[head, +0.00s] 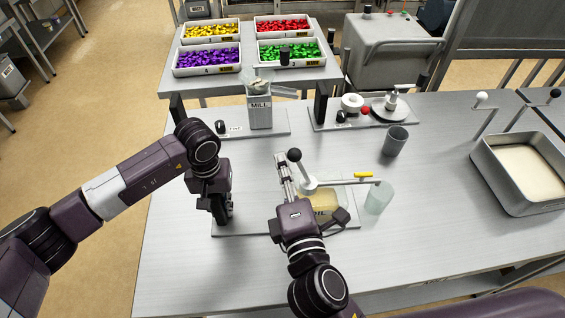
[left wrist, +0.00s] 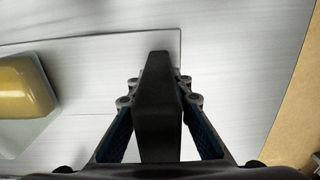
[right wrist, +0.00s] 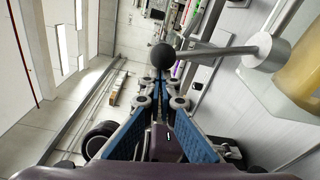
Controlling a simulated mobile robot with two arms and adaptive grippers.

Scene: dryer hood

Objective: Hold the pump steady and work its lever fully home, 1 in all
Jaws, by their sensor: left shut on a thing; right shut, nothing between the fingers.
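The pump stands on a grey base plate (head: 248,223), with a yellow oil tank (head: 325,199) and a spout arm (head: 345,182) reaching right. Its short lever (head: 302,170) ends in a black ball knob (head: 295,155) and leans up and away from me. My left gripper (head: 222,212) is shut on the black upright grip (left wrist: 158,105) at the plate's left end. My right gripper (head: 283,162) is shut and empty, its tips beside the knob; in the right wrist view the knob (right wrist: 162,56) is just past the tips. Whether they touch is unclear. My right arm hides part of the tank.
A clear cup (head: 379,198) stands under the spout end, with a grey cup (head: 395,141) behind. The mill (head: 260,112) and another device on a plate (head: 365,118) stand at the back. A metal pan (head: 485,165) is at right. The front right table is clear.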

